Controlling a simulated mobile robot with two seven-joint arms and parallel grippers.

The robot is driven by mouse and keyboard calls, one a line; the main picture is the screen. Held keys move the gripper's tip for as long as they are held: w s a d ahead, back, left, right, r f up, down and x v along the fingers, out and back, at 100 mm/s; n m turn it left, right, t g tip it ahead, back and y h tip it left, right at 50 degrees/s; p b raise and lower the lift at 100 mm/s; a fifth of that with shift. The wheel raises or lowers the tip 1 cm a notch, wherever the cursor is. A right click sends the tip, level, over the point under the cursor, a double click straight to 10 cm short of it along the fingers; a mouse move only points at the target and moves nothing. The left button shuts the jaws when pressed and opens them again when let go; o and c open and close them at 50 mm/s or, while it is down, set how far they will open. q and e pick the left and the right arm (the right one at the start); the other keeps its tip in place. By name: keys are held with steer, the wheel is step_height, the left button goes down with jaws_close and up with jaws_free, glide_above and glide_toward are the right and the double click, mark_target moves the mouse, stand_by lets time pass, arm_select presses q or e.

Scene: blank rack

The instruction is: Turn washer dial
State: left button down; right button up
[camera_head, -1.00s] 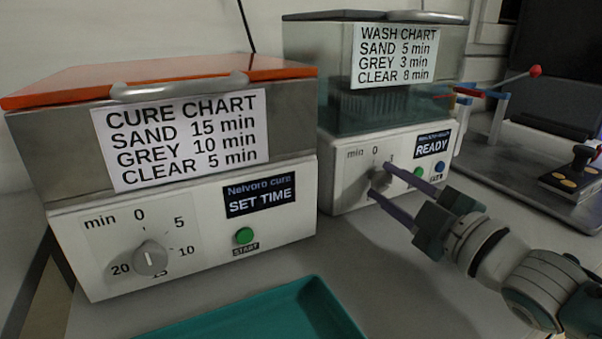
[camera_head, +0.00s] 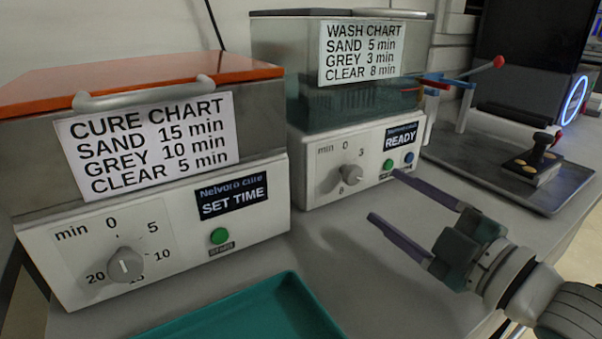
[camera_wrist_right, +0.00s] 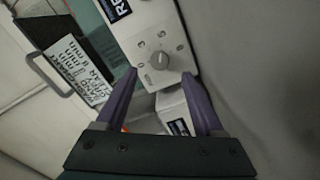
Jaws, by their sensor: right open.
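The washer (camera_head: 305,188) has a clear teal tank over a white front panel. Its grey dial (camera_head: 351,174) sits on that panel, with numbers around it; I cannot tell for sure where its pointer aims. My right gripper (camera_head: 385,195) is open and empty, in front of and to the right of the dial, apart from it. In the right wrist view the dial (camera_wrist_right: 157,60) shows ahead, between and just beyond the two purple fingertips (camera_wrist_right: 159,73). The washer's display (camera_head: 400,138) reads READY. My left gripper is not in view.
The cure unit (camera_head: 265,205), with an orange lid and its own dial (camera_head: 125,265), stands at the left. A teal tray (camera_head: 250,312) lies in front. A dark tray (camera_head: 460,165) with a stand is at the right. The bench between tray and gripper is clear.

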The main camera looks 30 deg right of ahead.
steer(key=shift+s+d, duration=0.1)
steer(key=shift+s, duration=1.35)
